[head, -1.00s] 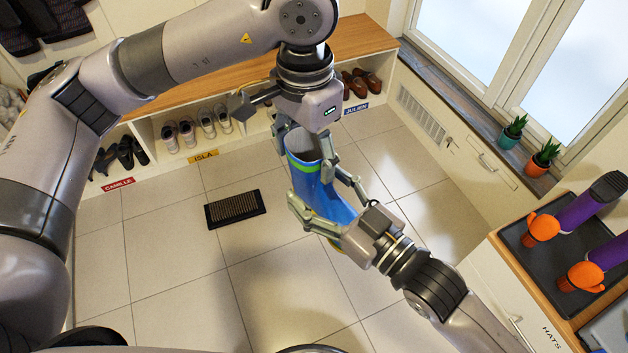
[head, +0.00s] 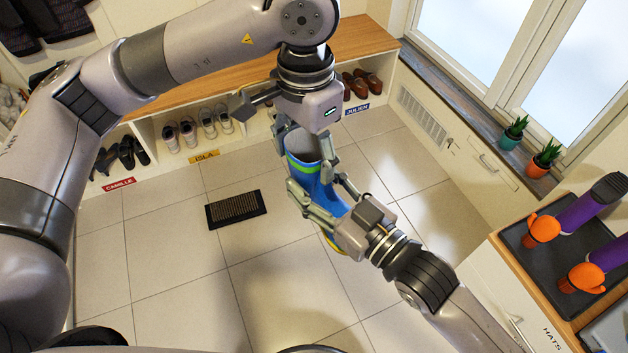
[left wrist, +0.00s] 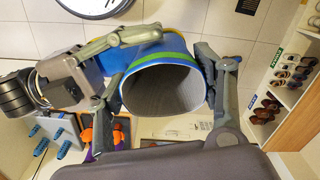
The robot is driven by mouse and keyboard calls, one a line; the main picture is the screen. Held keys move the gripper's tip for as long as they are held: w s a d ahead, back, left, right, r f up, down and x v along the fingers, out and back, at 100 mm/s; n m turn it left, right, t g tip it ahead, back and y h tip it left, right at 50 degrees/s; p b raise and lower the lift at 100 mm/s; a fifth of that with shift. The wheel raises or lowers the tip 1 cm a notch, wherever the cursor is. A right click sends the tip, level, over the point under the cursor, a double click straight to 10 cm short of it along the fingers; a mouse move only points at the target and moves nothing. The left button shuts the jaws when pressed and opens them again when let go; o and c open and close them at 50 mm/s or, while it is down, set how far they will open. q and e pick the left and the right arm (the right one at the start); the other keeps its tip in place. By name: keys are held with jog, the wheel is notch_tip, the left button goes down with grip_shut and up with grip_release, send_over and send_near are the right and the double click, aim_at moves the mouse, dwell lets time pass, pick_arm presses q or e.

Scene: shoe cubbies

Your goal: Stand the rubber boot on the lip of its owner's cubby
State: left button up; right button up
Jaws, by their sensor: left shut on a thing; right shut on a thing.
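The rubber boot (head: 318,185) is blue with a green band and grey lining, held in the air above the tiled floor. A bit of yellow sole shows low beside the right gripper. My left gripper (head: 307,138) is shut on its top from above; the left wrist view looks down into the open boot mouth (left wrist: 163,88) between the left fingers. My right gripper (head: 322,192) is shut on the boot lower down, its fingers across the shaft. The cubbies (head: 178,118) carry a red CAMILLE tag (head: 119,185), a yellow ISLA tag (head: 204,157) and a blue JULIEN tag (head: 357,109).
Shoes fill parts of the cubbies, with brown pairs (head: 362,82) above JULIEN. A dark floor mat (head: 236,209) lies before the bench. At right, a cabinet bears a dark tray (head: 520,231) with purple-and-orange items. Two potted plants (head: 511,137) stand on the sill.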

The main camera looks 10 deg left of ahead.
pick_arm(q)
jog(key=shift+d+r, duration=0.1)
jog(key=shift+d, duration=0.15)
pick_arm(e)
jog(key=shift+s+a, duration=0.15)
jog(key=shift+s, duration=0.05)
jog(key=c, duration=0.6)
pick_arm(q)
jog(key=o, duration=1.1)
pick_arm(e)
grip_shut()
pick_arm(q)
jog(key=o, duration=0.5)
jog(key=shift+a, duration=0.1)
pick_arm(e)
jog(key=shift+w, duration=0.1)
